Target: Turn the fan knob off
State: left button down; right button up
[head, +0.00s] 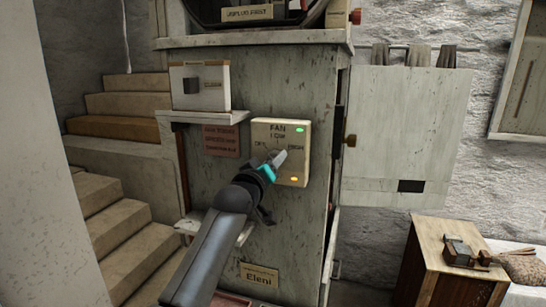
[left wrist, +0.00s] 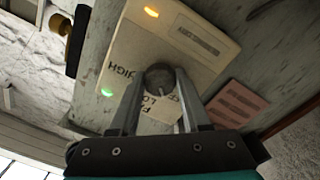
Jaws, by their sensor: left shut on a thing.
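The cream fan panel (head: 298,157) is fixed to the grey cabinet front. It has the words FAN, LOW, OFF and HIGH, a green light (head: 300,130) near the top and an amber light (head: 294,179) near the bottom. My left gripper (head: 277,161) is at the panel's middle and hides the knob in the head view. In the left wrist view the dark round fan knob (left wrist: 159,77) sits between the two fingers of my left gripper (left wrist: 158,90), which are shut on it. Its exact setting is hard to tell. My right gripper is not in view.
A second switch box (head: 199,86) stands on a small shelf (head: 205,117) to the upper left. A reddish sign (head: 221,141) is left of the panel. An open cabinet door (head: 404,135) with a brass knob (head: 350,140) is to the right. Stairs (head: 120,230) rise at the left.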

pick_arm(q)
jog(key=shift+n+p, duration=0.75)
jog(key=shift+n, duration=0.75)
jog(key=shift+c, duration=1.9)
grip_release()
jog(key=shift+s, duration=0.1)
jog(key=b+v, duration=0.1)
jog(key=v, duration=1.4)
jog(key=shift+b, duration=0.4)
jog(key=shift+d, duration=0.1)
